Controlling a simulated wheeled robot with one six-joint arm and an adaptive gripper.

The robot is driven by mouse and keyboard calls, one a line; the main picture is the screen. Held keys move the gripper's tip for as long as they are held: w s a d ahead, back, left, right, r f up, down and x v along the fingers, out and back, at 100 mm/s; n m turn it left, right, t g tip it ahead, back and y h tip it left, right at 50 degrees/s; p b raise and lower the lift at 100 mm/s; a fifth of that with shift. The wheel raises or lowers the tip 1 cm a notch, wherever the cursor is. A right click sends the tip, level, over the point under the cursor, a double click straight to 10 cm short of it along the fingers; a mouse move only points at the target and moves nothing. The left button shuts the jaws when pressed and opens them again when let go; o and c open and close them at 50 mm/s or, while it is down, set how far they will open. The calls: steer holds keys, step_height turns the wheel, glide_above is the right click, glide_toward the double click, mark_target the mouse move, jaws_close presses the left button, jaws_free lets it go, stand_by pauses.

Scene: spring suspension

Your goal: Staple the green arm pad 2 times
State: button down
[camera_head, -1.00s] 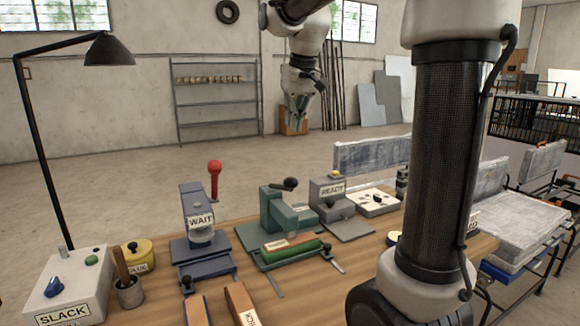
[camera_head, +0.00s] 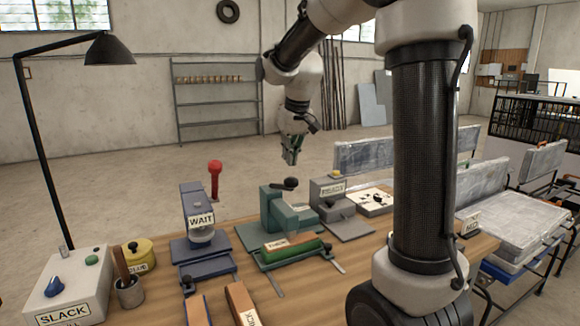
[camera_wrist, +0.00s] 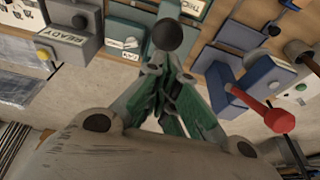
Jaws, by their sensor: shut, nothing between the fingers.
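The green arm pad (camera_head: 292,250) with a pale label lies on the front carriage of the teal machine (camera_head: 284,213), on the wooden bench. That machine has a lever with a black knob (camera_head: 290,183). My gripper (camera_head: 290,160) is shut and empty, hanging above and apparently behind the black knob. In the wrist view its green-lined fingers (camera_wrist: 163,75) point toward the round black knob (camera_wrist: 172,35), which lies just beyond the fingertips. I cannot tell whether they touch it. The pad is hard to make out in the wrist view.
A blue press marked WAIT (camera_head: 201,221) with a red-knobbed lever (camera_head: 215,167) stands left of the teal machine. A grey READY unit (camera_head: 331,195) stands right. A grey SLACK box (camera_head: 70,285), a yellow tin (camera_head: 137,254) and a lamp (camera_head: 110,50) are at left.

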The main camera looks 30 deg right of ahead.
steer(key=shift+f, duration=1.65)
steer(key=shift+s, duration=0.1)
steer(key=s+f, duration=0.3)
steer(key=f, duration=0.3)
steer(key=shift+s+f, duration=0.25)
